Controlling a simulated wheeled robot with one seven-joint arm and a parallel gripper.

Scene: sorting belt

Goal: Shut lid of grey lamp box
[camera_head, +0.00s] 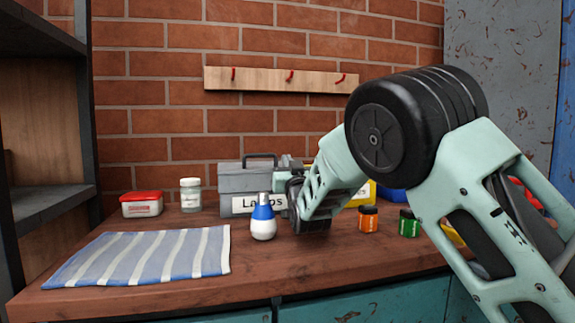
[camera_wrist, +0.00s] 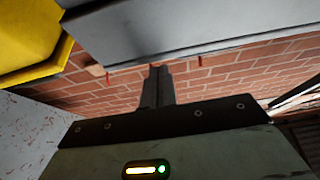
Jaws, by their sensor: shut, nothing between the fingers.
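The grey lamp box (camera_head: 230,183) stands at the back of the wooden bench, with a partly hidden white "Lamps" label on its front and a dark handle on top. Its lid (camera_head: 238,168) looks down on the box; I cannot tell whether it is fully closed. My gripper is at the box's right front side and covers part of it in the head view. In the wrist view my gripper (camera_wrist: 158,72) has its fingers together and empty, close to a large grey surface, likely the box (camera_wrist: 190,25). Contact cannot be told.
A blue-and-white bulb (camera_head: 263,222) stands in front of the box. A yellow box (camera_head: 366,192) is right of my gripper, with orange (camera_head: 368,219) and green (camera_head: 408,224) jars nearby. A striped cloth (camera_head: 145,258), red-lidded tub (camera_head: 142,205) and jar (camera_head: 190,195) are left.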

